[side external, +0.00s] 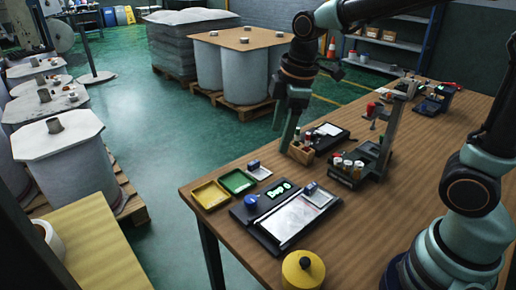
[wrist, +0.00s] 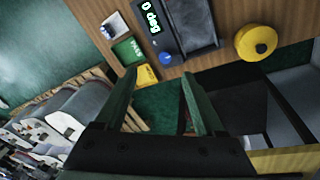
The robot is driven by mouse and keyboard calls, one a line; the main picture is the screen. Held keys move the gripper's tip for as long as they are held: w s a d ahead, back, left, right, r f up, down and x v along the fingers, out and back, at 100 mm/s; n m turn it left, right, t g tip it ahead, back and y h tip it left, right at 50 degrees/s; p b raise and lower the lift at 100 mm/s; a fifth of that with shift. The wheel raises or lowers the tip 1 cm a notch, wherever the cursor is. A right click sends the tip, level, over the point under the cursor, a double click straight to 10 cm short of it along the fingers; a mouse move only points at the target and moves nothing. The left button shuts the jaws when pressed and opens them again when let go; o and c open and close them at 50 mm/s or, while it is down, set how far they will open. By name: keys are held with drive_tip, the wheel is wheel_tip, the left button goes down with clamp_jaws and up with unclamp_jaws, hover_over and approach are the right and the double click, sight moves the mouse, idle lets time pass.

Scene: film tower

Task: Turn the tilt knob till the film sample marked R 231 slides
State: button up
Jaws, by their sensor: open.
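The tilt device (side external: 285,218) lies flat near the table's front corner, with a pale sheet on its plate and a lit display (side external: 279,193) that seems to read 0 deg. Its blue tilt knob (side external: 250,201) is at the left end; it also shows in the wrist view (wrist: 166,58). Another sample with a blue block (side external: 257,169) lies by the green tray. No R 231 marking is legible. My gripper (side external: 281,140) is open and empty, above and apart from the knob; its fingers (wrist: 159,78) show in the wrist view.
A yellow tray (side external: 210,195) and a green tray (side external: 237,181) lie beside the knob. A yellow round object (side external: 303,269) stands at the front. The table edge is close by.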

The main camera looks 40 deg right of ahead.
sight(251, 198)
drive_tip(key=w+a+f+n, duration=0.1)
drive_tip(key=f+n, duration=0.1)
drive_tip(key=f, duration=0.4)
drive_tip(key=w+a+f+n+g, duration=0.1)
drive_tip(key=w+a+f+n, duration=0.1)
drive_tip(key=f, duration=0.4)
drive_tip(key=w+a+f+n+g, duration=0.1)
drive_tip(key=f+n, duration=0.3)
drive_tip(key=f, duration=0.2)
drive_tip(key=shift+w+a+f, duration=0.3)
drive_tip(key=shift+w+f, duration=0.1)
clamp_jaws()
